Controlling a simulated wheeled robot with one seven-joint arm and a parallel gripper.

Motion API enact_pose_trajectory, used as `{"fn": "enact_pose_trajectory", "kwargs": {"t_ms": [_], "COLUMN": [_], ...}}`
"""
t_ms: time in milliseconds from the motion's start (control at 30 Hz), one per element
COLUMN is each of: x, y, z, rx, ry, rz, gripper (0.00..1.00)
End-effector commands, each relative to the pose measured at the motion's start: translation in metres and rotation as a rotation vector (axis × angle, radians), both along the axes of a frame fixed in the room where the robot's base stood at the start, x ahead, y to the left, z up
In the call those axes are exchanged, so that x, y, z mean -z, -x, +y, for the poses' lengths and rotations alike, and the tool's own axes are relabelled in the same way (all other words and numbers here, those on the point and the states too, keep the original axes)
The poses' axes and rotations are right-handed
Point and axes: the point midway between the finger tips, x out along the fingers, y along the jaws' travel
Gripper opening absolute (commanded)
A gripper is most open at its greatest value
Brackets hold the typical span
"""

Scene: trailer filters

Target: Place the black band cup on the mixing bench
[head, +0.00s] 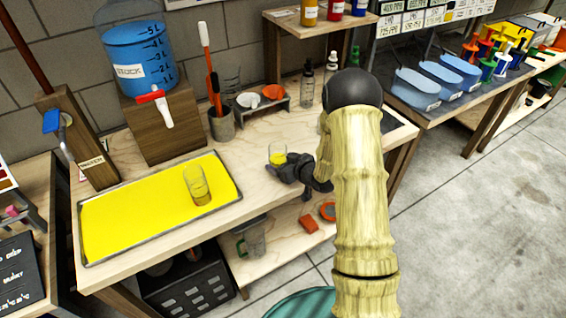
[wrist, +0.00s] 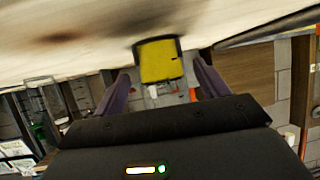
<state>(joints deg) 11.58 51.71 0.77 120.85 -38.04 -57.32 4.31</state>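A small clear cup (head: 278,153) with yellow in its lower part is at the front part of the wooden bench (head: 245,180), right of the yellow tray, in the head view. In the wrist view a yellow cup with a black band (wrist: 160,60) appears against the pale bench surface, which lies at the top of that picture. My gripper (head: 283,165) is at the cup and partly hides its base. In the wrist view my gripper (wrist: 160,72) has its two fingers apart, one on each side of the cup, with gaps showing. Whether the cup touches the bench is unclear.
A yellow-lined tray (head: 130,215) holds another clear glass with yellow (head: 197,186). A blue stock container (head: 138,55) on a wooden block, a tool pot (head: 222,125) and a small rack (head: 263,108) stand behind. Bare bench lies between tray and gripper.

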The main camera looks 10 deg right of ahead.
Motion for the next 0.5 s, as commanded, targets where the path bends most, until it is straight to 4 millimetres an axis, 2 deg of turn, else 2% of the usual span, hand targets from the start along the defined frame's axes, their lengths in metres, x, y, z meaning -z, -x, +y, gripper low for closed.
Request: {"fn": "enact_pose_trajectory", "kwargs": {"t_ms": [267,500], "x": [-0.004,-0.017], "y": [0.000,0.027], "z": [0.000,-0.013], "rx": [0.000,0.002], "ry": [0.000,0.000], "rz": [0.000,0.001], "gripper": [0.74,0.74]}}
